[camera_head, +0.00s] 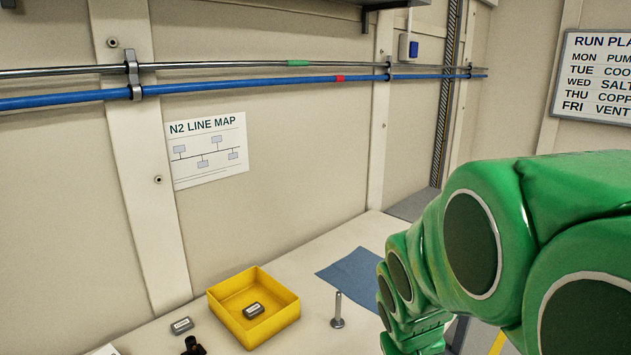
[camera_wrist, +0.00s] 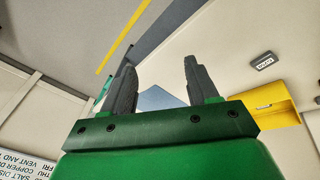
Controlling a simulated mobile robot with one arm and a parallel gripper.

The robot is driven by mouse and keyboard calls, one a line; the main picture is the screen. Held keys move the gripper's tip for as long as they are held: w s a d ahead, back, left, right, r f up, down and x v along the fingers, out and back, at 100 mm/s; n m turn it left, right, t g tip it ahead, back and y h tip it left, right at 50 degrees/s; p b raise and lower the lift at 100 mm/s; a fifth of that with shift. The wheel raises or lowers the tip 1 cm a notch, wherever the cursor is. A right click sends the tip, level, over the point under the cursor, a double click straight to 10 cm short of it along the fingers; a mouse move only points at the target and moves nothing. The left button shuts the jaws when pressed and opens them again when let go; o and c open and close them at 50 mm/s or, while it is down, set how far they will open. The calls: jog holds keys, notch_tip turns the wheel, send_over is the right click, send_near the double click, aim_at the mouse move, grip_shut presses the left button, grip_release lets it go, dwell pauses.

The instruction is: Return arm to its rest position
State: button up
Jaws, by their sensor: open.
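My green arm fills the right side of the head view, bent over the right end of the bench; its gripper end is cut off or hidden low in that view. In the wrist view my gripper (camera_wrist: 160,85) shows two dark fingers standing well apart. Nothing is between them, so it is open and empty. A blue cloth (camera_wrist: 158,98) shows beyond the gap between the fingers, apart from them.
A yellow tray (camera_head: 285,315) with a small grey labelled block (camera_head: 253,310) inside stands on the bench (camera_head: 300,262). Another grey block (camera_head: 181,325) lies left of it. A metal post (camera_head: 338,312) stands between the tray and the blue cloth (camera_head: 352,269). Pipes (camera_head: 220,85) run along the wall.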

jog(key=s+a+r+g+y, duration=0.1)
jog(key=s+r+g, duration=0.1)
jog(key=s, duration=0.8)
jog(key=s+a+r+m+g+y, duration=0.1)
jog(key=s+r+g, duration=0.1)
jog(key=s, duration=0.7)
jog(key=shift+s, duration=0.4)
jog(key=shift+r, duration=0.1)
